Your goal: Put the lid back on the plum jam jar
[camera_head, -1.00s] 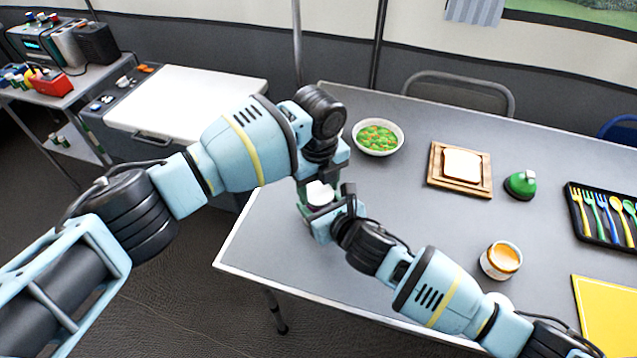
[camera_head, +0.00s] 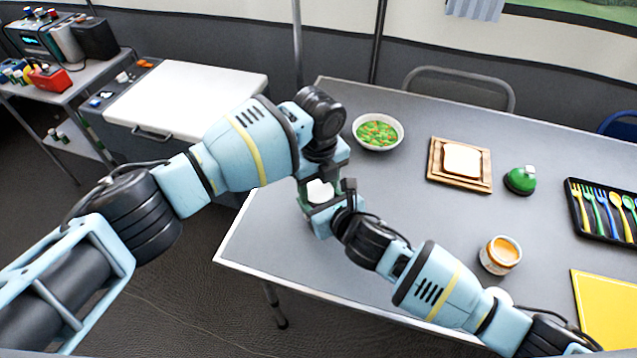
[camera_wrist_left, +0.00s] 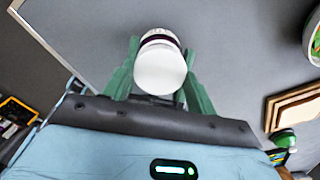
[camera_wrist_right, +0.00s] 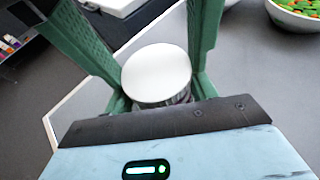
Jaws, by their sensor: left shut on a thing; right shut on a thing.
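The white lid (camera_head: 319,190) sits between my two grippers over the table's left end. My left gripper (camera_head: 317,183) reaches down from above and is shut on the lid. In the left wrist view the lid (camera_wrist_left: 160,72) is a white disc between green fingers, with the plum jam jar (camera_wrist_left: 159,38) showing as a dark purple band and pale part beyond it. My right gripper (camera_head: 328,210) is shut on the jar. In the right wrist view the lid (camera_wrist_right: 157,72) covers most of the jar (camera_wrist_right: 182,97). Whether lid and jar touch is unclear.
On the grey table (camera_head: 400,185) are a bowl of vegetables (camera_head: 378,132), bread on a board (camera_head: 460,165), a green-topped item (camera_head: 520,180), an open orange jar (camera_head: 500,255), a cutlery tray (camera_head: 605,210) and a yellow mat (camera_head: 605,310). The centre is clear.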

